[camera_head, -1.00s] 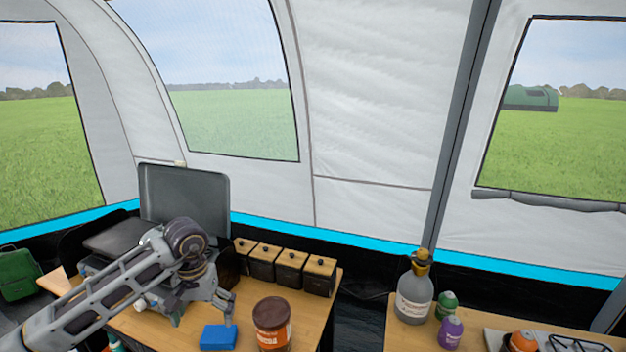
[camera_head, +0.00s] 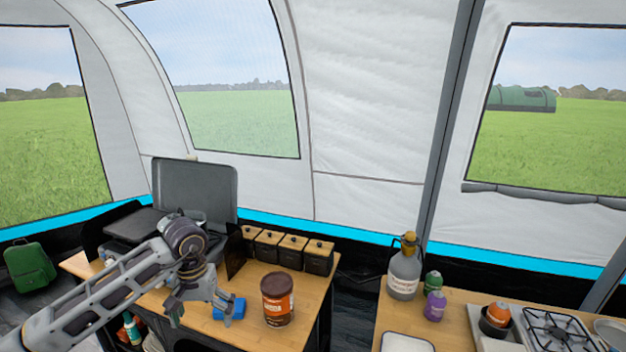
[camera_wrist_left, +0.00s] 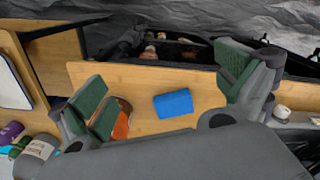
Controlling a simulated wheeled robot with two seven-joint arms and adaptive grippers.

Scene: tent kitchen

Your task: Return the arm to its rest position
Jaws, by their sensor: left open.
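My left arm comes in from the left in the head view, and its gripper (camera_head: 200,308) hangs over the left wooden table (camera_head: 240,332). The gripper is open, with its fingers wide apart in the left wrist view (camera_wrist_left: 170,95). A blue block (camera_head: 236,309) lies on the table close to the fingers in the head view. In the left wrist view the blue block (camera_wrist_left: 173,103) lies on the wood between the two fingers, farther off and apart from them. A brown canister (camera_head: 278,300) with an orange label stands to the right of the block. My right gripper does not show.
A gap separates this table from the right one, which holds a large bottle (camera_head: 404,272), small bottles and a gas hob (camera_head: 555,330). A green backpack (camera_head: 30,268) sits at far left.

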